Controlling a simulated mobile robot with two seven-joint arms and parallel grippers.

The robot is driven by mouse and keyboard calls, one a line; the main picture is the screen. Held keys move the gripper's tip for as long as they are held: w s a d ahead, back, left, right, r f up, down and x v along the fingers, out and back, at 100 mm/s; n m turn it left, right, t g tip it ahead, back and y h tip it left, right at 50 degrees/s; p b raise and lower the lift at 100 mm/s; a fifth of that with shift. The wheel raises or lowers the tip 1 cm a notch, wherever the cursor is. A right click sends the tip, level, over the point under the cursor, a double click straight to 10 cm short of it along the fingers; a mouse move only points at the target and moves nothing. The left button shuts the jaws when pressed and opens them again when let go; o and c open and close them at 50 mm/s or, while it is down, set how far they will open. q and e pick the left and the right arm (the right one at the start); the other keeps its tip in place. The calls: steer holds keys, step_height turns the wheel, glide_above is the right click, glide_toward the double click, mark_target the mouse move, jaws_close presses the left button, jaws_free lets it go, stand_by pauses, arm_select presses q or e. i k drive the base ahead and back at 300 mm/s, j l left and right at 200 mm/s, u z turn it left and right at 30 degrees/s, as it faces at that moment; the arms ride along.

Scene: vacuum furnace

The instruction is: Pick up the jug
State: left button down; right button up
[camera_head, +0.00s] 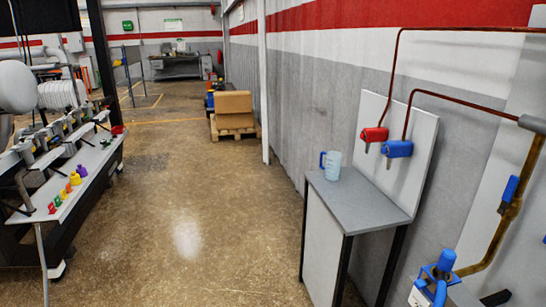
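The jug (333,166) is a pale, light-blue translucent cup with a dark blue handle on its left side. It stands upright on the grey top of a small table (352,197) to the right of the middle, near the table's far edge. Neither of my grippers shows in the head view.
A red tap (374,135) and a blue tap (397,149) hang on a white panel behind the table. Blue valves (440,272) stand at the lower right. A long bench (85,165) lines the left. Boxes on a pallet (233,109) stand farther back. The middle floor is clear.

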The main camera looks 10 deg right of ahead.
mark_target(332, 169)
steer(key=i+u, duration=0.1)
steer(key=i, duration=1.3)
steer(key=i+z, duration=0.25)
steer(key=i+j+z, duration=0.2)
steer(key=i, duration=0.3)
steer(key=i+j+z, duration=0.25)
steer(key=i+l, duration=0.05)
steer(key=i, duration=0.05)
